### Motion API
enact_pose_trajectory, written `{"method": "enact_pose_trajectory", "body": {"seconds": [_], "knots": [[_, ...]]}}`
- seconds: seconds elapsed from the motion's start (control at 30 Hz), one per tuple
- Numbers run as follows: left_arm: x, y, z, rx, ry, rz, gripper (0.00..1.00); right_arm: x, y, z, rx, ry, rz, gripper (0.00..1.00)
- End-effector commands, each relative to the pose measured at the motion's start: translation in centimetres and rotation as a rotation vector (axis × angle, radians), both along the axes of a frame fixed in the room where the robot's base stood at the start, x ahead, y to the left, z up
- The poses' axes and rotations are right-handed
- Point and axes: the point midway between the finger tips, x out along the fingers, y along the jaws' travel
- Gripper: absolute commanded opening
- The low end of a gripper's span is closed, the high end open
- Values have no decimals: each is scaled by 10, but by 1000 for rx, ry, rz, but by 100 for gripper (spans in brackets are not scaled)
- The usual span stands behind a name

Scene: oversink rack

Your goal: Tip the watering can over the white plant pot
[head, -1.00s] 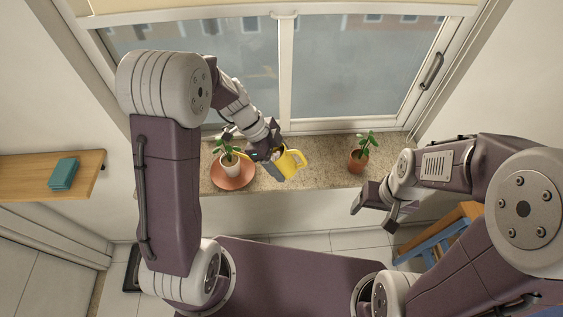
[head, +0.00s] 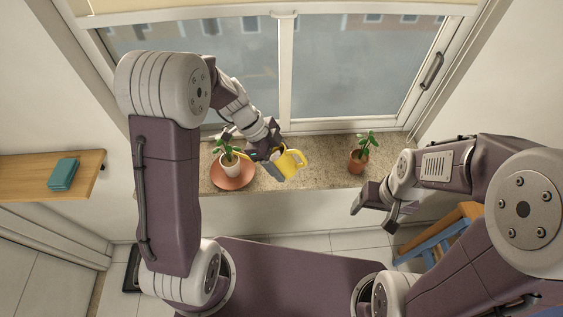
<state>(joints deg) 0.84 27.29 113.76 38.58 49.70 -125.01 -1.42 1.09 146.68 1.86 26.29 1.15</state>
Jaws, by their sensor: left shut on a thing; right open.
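The yellow watering can (head: 289,163) is in the head view, above the stone window sill. My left gripper (head: 274,161) is shut on it from its left side and covers part of its body. The can's handle is on the right, and its spout points left toward the white plant pot. The white plant pot (head: 231,167) holds a green plant and stands on a terracotta saucer (head: 233,180), just left of the can. My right gripper (head: 376,208) is open and empty, in front of the sill at the right.
A terracotta pot (head: 357,161) with a plant stands on the sill (head: 320,170) at the right. The window (head: 340,70) is behind the sill. A wooden shelf (head: 35,172) with a teal box (head: 63,174) is at the left. A blue-legged wooden stool (head: 440,240) is at the lower right.

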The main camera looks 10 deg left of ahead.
Motion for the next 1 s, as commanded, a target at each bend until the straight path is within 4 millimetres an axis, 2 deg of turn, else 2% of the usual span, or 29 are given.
{"method": "enact_pose_trajectory", "body": {"seconds": [0.33,1.0], "knots": [[0,1,5,-39,2,1,7,0,0,-9,0,0,0,76],[0,0,7,-43,3,0,7,0,0,-8,0,0,0,76]]}}
